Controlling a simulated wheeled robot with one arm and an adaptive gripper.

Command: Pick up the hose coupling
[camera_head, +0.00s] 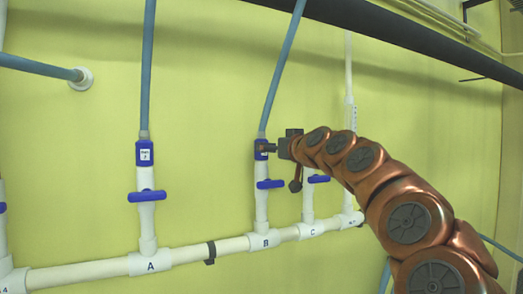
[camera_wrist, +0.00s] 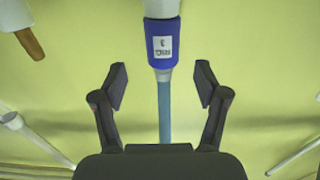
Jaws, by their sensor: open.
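A blue hose coupling (camera_head: 259,152) with a white label sits on top of the white pipe branch marked B, with a blue hose (camera_head: 281,72) rising from it. In the wrist view the coupling (camera_wrist: 163,42) appears upside down, just ahead of the fingertips, and the hose (camera_wrist: 165,110) runs down the middle of the gap. My gripper (camera_head: 268,147) is at the coupling's right side in the head view and partly hides it. In the wrist view my gripper (camera_wrist: 161,83) is open, its fingers on either side and apart from coupling and hose.
Another blue coupling (camera_head: 145,154) with a hose stands on branch A to the left. Blue valve handles (camera_head: 270,184) sit below the couplings. A white horizontal pipe (camera_head: 80,274) runs along the yellow wall. A dark beam (camera_head: 400,40) crosses the top right.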

